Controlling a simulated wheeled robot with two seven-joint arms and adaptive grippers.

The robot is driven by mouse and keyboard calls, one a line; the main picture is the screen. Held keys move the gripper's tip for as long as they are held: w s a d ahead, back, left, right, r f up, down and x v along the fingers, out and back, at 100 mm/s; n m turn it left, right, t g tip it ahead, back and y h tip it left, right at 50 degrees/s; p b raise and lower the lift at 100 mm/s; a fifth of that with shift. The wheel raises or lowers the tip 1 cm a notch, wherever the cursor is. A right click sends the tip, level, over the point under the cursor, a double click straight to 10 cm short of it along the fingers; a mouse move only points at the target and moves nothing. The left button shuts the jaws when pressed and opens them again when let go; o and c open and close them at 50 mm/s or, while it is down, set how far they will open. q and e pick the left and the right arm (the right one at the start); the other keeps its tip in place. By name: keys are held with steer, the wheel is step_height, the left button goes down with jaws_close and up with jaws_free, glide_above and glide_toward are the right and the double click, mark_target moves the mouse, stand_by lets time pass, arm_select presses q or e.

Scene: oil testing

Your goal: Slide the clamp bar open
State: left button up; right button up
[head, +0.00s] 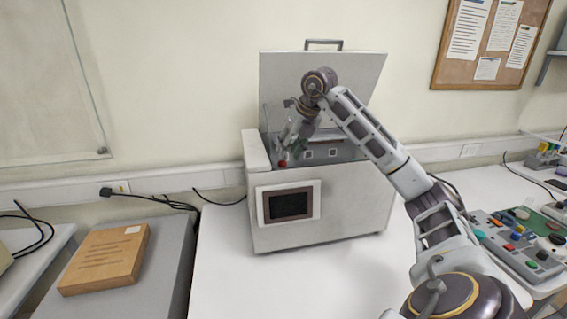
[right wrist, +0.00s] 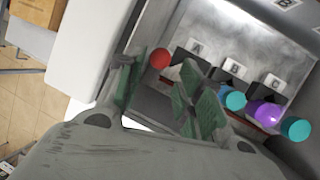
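The white testing machine (head: 330,205) stands on the table with its lid (head: 285,75) raised. A red ball knob (head: 283,164) shows at the left front of its opening; it also shows in the right wrist view (right wrist: 159,58). A dark red strip (right wrist: 262,127) runs below the slots; whether it is the clamp bar joined to the knob, I cannot tell. My right gripper (head: 289,148) reaches into the opening from above. In the right wrist view its green-padded fingers (right wrist: 160,86) are apart, with the knob beyond the gap, not gripped. My left gripper is not in view.
Slots marked A (right wrist: 192,58), B and C line the chamber, with teal and purple round pieces (right wrist: 265,113) in front. A brown box (head: 105,260) lies on the left bench. A button panel (head: 518,240) is at right. The table left of the machine is clear.

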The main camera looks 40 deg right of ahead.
mark_target(284, 161)
steer(key=shift+x, duration=3)
jaws_close()
